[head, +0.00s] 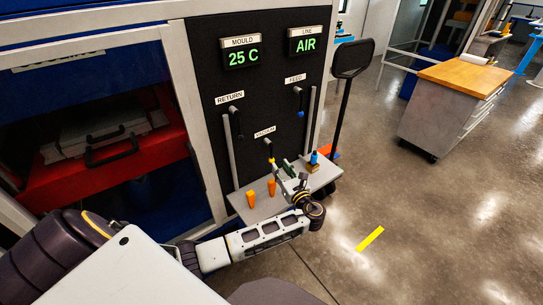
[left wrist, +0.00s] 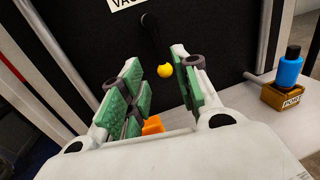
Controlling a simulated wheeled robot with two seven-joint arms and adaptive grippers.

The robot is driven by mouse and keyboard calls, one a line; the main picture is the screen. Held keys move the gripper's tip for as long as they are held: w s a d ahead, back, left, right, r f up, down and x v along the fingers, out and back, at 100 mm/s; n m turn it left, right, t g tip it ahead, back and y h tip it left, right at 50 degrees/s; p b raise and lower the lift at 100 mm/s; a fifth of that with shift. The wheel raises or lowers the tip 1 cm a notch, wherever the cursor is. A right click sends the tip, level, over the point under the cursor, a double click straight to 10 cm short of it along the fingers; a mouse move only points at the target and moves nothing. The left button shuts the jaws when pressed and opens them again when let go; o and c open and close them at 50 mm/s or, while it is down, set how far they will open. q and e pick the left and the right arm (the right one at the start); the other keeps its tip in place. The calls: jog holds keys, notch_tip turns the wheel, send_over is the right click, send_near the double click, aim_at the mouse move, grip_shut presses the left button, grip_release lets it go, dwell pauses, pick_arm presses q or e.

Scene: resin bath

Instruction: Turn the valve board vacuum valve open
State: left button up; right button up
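The valve board (head: 275,80) is a black panel with RETURN, FEED and VACUUM labels. The vacuum valve handle (head: 268,148) is black, sits under the VACUUM label and points down. In the left wrist view the handle (left wrist: 151,32) ends in a yellow knob (left wrist: 165,71). My left gripper (head: 283,170) is at the lower part of the board. Its green-padded fingers (left wrist: 158,70) are apart, and the knob shows in the gap between them near the tips. I see no clear contact. My right gripper is not in view.
A grey shelf (head: 234,198) below the board holds orange pieces (head: 250,198) and a blue-capped bottle (left wrist: 291,66) in a wooden block. Displays read 25 C and AIR. Open floor lies to the right.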

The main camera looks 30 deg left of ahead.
aim_at(272, 158)
pick_arm(q)
jog(key=x, duration=0.9)
jog(key=shift+w+a, duration=0.2)
jog(key=shift+a, duration=0.05)
grip_shut()
